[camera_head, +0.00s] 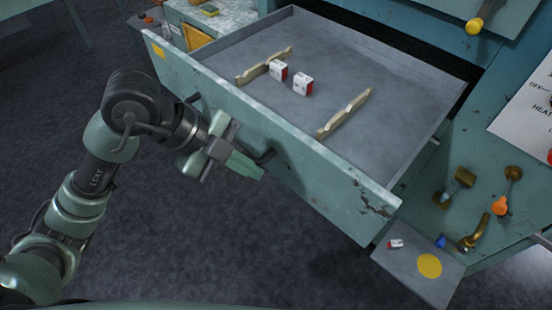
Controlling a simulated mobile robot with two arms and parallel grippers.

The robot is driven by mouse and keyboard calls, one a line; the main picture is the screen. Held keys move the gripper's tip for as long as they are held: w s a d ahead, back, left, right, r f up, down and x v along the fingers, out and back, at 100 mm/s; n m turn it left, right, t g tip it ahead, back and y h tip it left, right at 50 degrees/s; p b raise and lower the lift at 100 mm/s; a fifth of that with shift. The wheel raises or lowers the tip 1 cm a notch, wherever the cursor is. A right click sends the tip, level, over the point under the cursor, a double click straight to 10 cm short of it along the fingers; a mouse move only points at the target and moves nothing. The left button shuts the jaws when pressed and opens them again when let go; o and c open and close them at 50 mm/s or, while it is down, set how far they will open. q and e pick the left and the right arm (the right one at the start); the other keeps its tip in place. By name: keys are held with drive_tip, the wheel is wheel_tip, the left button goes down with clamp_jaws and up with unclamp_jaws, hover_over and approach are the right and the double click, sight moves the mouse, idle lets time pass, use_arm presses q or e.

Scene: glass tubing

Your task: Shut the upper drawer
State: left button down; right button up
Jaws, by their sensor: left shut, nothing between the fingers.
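The upper drawer (338,192) stands pulled far out of the teal cabinet, its worn front panel facing me. Inside it lie two small red-and-white boxes (303,84) and two notched wooden strips (345,114). A dark bar handle (262,157) is on the drawer front, partly hidden by my gripper. My left gripper (246,165) is shut and empty, in front of the drawer front near the handle. I cannot tell whether it touches the handle or the panel. My right gripper is not in view.
A grey panel (408,275) with a yellow disc juts out at lower right. Brass fittings and an orange knob (500,207) are on the cabinet right of the drawer. A yellow knob (474,26) is at top right. The dark floor below the drawer is clear.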

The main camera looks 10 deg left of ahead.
sight(292, 174)
use_arm(q)
drive_tip(key=shift+w+d+f+p, duration=0.35)
drive_tip(key=shift+w+d+f, duration=0.1)
drive_tip(key=shift+w+d, duration=0.25)
drive_tip(key=shift+w+d+f+p, duration=0.35)
drive_tip(key=shift+w+d+f, duration=0.2)
drive_tip(key=shift+d, duration=0.25)
drive_tip(key=shift+w+d+f+p, duration=0.4)
drive_tip(key=shift+w+d, duration=0.2)
drive_tip(key=shift+d, duration=0.15)
